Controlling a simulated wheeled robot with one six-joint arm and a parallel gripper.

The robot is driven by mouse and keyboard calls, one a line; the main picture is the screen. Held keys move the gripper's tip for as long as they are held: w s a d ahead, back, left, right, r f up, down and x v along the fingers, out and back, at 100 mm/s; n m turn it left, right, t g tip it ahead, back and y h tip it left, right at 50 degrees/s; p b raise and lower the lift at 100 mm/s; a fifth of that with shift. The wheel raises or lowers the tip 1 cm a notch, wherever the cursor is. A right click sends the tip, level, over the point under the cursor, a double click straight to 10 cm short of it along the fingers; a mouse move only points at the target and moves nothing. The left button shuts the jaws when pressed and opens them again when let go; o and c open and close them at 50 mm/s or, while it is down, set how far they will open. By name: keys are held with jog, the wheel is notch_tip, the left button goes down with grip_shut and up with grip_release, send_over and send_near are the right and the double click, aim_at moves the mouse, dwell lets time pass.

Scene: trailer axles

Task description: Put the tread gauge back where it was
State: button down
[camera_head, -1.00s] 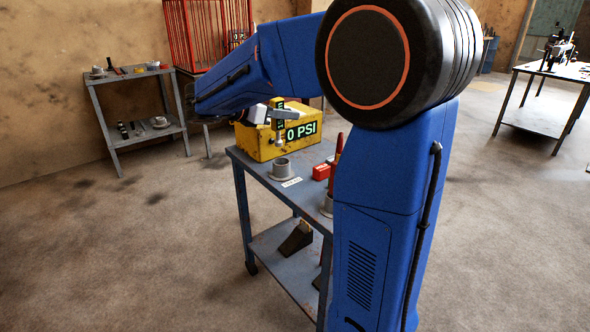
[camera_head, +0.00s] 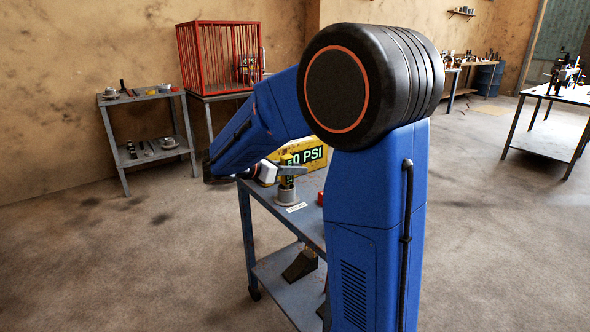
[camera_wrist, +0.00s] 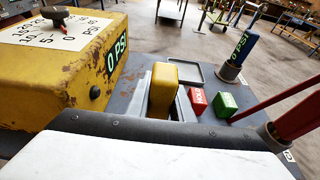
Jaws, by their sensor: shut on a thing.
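My gripper (camera_head: 284,172) is shut on a yellow hand tool with a dark display, which I take for the tread gauge (camera_head: 287,184). The gauge is upright, directly over a grey cup holder (camera_head: 288,197) on the workbench (camera_head: 262,199). Its lower end is at the cup's mouth; I cannot tell how far inside it is. In the wrist view the gauge's yellow top (camera_wrist: 163,84) shows between the grey fingers; its lower part is hidden.
A yellow box (camera_head: 312,153) reading 0 PSI stands close behind the gripper. The wrist view shows a red block (camera_wrist: 197,101), a green block (camera_wrist: 226,104), a blue gauge (camera_wrist: 241,48) in a cup and a red-handled tool (camera_wrist: 298,105) at right.

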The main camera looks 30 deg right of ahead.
jog(key=shift+f, duration=0.1)
jog(key=c, duration=1.6)
grip_release()
jog(key=shift+o, duration=0.2)
